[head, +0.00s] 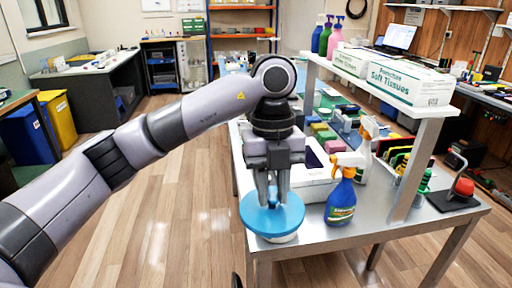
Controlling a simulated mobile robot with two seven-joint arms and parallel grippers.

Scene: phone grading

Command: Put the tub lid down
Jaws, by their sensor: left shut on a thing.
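My left gripper (272,200) points straight down over the near left corner of the metal table (345,245). Its fingers are shut on the blue round tub lid (258,221), near the lid's middle. The lid looks level. A white round thing (284,238), perhaps the tub, shows just under the lid's near edge; the lid hides most of it. I cannot tell whether the lid touches it. My right gripper is not in view.
A blue spray bottle (341,200) with a white and orange head stands close right of the lid. A white box (318,184) lies behind it. Tissue boxes (410,85) stand on the raised shelf. A red-knobbed tool (463,188) sits at the right. The floor at left is clear.

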